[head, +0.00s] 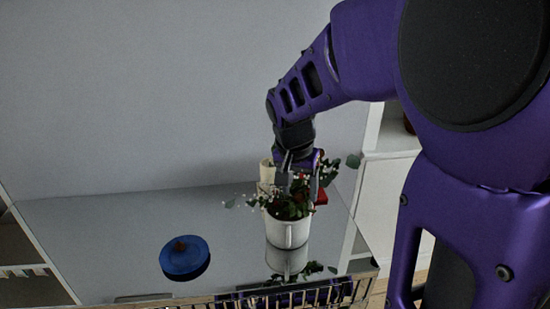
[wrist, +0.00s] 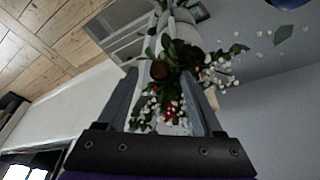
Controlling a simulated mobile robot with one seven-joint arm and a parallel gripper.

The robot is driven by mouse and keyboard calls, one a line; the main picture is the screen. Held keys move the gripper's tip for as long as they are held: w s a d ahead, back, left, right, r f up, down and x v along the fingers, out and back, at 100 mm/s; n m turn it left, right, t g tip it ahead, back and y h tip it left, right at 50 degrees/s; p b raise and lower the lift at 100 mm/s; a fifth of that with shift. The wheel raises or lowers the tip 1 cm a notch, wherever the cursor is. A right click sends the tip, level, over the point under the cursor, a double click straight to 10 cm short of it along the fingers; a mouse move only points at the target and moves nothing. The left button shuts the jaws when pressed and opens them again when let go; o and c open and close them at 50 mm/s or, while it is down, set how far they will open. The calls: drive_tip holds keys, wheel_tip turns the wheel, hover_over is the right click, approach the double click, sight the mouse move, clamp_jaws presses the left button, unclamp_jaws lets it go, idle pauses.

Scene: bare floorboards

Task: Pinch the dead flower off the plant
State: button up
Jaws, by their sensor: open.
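The plant (head: 290,206) has green leaves, small white blossoms and red blooms, and stands in a white pot (head: 287,233) on the glossy table. My gripper (head: 299,183) points down over the plant, its fingers reaching into the top of the foliage. In the wrist view, my open gripper (wrist: 159,74) has the foliage (wrist: 172,50) between and beyond its fingers. A dark brown round head (wrist: 160,70), which looks like the dead flower, shows between the fingertips. I cannot tell whether either finger touches it. In the head view the dead flower cannot be made out.
A blue dish (head: 180,267) with a small brown thing on it lies on the table (head: 100,235), left of the pot. A cream object (head: 266,172) stands behind the plant. A wire rack (head: 290,297) runs along the front edge. The table's left side is clear.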

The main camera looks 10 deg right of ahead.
drive_tip(key=shift+f, duration=0.3)
clamp_jaws()
idle(0.6)
